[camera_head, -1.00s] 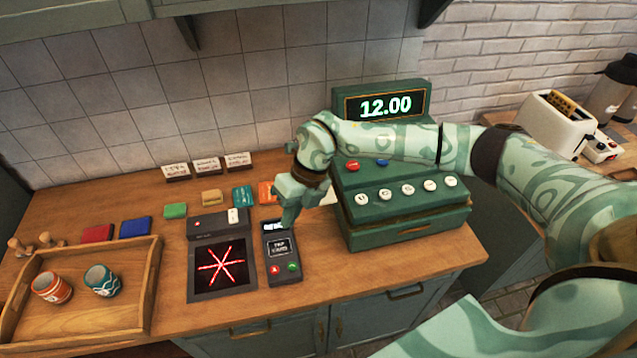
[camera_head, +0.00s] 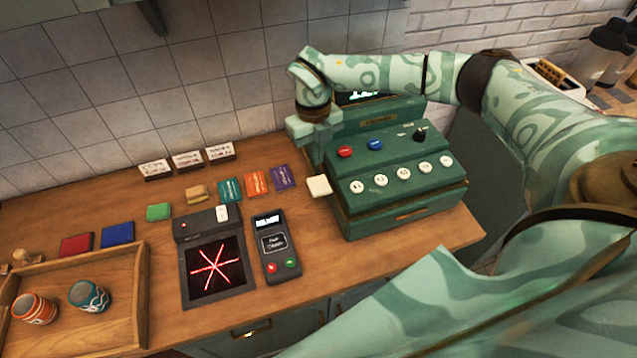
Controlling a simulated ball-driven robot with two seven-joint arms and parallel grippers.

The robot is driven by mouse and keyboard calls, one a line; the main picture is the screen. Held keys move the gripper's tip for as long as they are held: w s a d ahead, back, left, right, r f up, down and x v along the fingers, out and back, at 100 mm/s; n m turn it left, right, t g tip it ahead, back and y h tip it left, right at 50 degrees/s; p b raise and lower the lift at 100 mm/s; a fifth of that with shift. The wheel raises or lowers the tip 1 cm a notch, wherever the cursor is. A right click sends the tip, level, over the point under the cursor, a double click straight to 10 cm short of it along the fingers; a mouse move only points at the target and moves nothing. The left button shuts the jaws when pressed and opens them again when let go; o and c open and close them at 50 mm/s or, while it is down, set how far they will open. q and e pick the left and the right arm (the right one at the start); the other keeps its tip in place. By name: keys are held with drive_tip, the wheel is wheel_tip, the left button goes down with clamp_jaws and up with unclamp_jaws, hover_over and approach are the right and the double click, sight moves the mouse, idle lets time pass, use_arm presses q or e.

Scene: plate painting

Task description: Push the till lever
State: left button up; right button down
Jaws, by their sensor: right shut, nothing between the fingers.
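The green till (camera_head: 400,205) stands on the wooden counter, with a red button, a blue button and a row of round white keys on its sloped front. A small black knob or lever (camera_head: 421,135) stands up at its upper right; I cannot tell whether this is the till lever. My right gripper (camera_head: 316,155) is shut and empty, pointing down beside the till's upper left side; whether it touches is unclear. My right arm crosses in front of the till's display (camera_head: 362,97) and hides most of it. My left gripper is out of view.
A card terminal (camera_head: 270,247) and a scanner with red lines (camera_head: 214,268) lie left of the till. A white block (camera_head: 318,186) sits close to the till's left side. Several coloured cards lie behind. A wooden tray (camera_head: 140,300) with two cups stands at the left.

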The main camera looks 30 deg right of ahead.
sight(318, 183)
drive_tip(key=shift+s+f+b, duration=0.2)
drive_tip(key=shift+f+b, duration=1.25)
drive_tip(key=shift+f, duration=0.3)
drive_tip(key=shift+s+f+b, duration=0.2)
drive_tip(key=shift+f+b, duration=1.25)
drive_tip(key=shift+f, duration=0.25)
drive_tip(key=shift+f+b, duration=1)
drive_tip(key=shift+f, duration=0.95)
drive_tip(key=shift+r, duration=0.1)
drive_tip(key=w, duration=0.1)
drive_tip(key=w+r, duration=0.1)
drive_tip(key=w, duration=0.1)
wheel_tip(318, 183, up, 16)
drive_tip(key=w, duration=0.1)
drive_tip(key=shift+w+r, duration=0.15)
drive_tip(key=shift+w, duration=0.2)
